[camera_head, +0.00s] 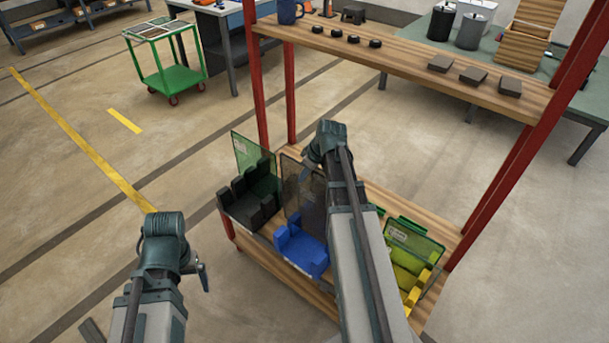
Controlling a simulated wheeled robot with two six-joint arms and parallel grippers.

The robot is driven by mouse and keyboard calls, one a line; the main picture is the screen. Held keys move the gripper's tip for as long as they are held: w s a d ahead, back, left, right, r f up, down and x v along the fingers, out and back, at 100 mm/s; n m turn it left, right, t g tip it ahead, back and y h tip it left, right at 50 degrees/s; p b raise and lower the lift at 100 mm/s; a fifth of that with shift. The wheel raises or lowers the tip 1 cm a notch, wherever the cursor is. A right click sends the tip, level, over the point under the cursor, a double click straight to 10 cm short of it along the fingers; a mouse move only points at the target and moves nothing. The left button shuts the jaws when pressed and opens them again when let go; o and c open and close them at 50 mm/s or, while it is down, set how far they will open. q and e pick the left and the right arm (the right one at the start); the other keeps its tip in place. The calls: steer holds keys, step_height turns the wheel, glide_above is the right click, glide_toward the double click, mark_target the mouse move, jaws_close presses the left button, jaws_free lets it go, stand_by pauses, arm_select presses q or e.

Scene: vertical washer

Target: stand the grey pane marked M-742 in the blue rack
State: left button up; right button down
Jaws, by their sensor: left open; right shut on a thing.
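A grey, see-through pane (291,186) stands roughly upright at the back of the blue rack (300,252) on the lower wooden shelf. My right gripper (307,172) is shut on the grey pane near its upper part, and my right arm covers its right side. The pane's lower edge is hidden by the blue rack, so I cannot tell whether it sits in a slot. No M-742 mark is readable. My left gripper (202,275) is open and empty, out in front of the shelf at the lower left.
A black rack (243,207) with a green pane (249,152) stands left of the blue rack. A yellow rack (412,285) with a yellow-green pane (413,243) stands to the right. The upper shelf (400,62) and red posts (259,85) frame the space.

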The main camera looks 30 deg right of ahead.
mark_target(318, 182)
steer(key=shift+f+b, duration=5.7)
steer(key=shift+f, duration=0.2)
steer(key=shift+f+b, duration=0.6)
steer(key=c, duration=0.9)
jaws_free()
steer(key=shift+r, duration=0.15)
steer(key=p+v, duration=1.3)
steer(key=shift+s+r, duration=0.25)
steer(key=shift+s, duration=0.05)
steer(key=shift+r, duration=0.1)
step_height(318, 182, up, 10)
steer(key=p, duration=1)
